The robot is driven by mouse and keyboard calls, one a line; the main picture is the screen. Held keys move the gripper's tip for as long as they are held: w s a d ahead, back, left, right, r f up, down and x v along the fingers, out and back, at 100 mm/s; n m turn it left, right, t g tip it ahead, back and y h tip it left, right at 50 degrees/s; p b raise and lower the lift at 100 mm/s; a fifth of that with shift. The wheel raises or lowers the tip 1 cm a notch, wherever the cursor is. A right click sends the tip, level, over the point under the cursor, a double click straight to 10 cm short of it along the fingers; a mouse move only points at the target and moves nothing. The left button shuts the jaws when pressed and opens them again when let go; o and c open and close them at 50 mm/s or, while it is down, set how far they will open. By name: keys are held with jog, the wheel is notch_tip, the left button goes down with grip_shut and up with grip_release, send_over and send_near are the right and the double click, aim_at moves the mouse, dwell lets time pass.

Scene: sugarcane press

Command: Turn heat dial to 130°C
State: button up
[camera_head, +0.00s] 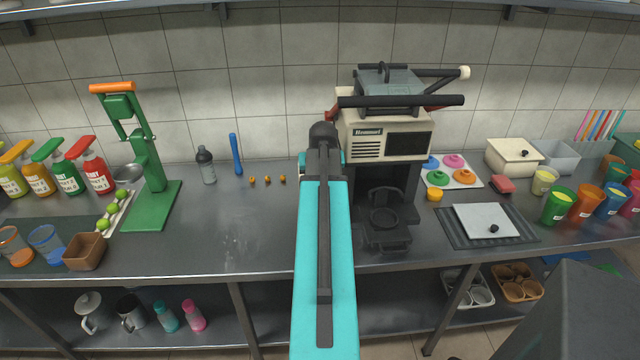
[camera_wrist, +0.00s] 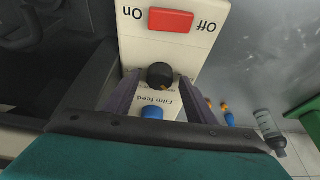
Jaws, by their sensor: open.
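The heat dial (camera_wrist: 160,76) seems to be the round black knob on the machine's cream side panel, seen upside down in the wrist view. The two dark fingers of my gripper (camera_wrist: 160,80) are open, one on each side of the knob; I cannot tell whether they touch it. Its pointer and temperature marks are not readable. The machine (camera_head: 385,138) stands on the counter in the head view, with my teal arm in front of its left side. There, the dial and fingertips are hidden.
On the same panel are a red On/Off switch (camera_wrist: 172,20) and a blue button (camera_wrist: 152,113) near a "Film feed" label.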

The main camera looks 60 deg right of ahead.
jog(key=b+v, duration=0.2)
jog(key=v, duration=1.1)
jog(key=shift+r, duration=0.2)
jog(key=shift+s+a, duration=0.1)
jog(key=shift+s, duration=0.05)
dwell(0.4)
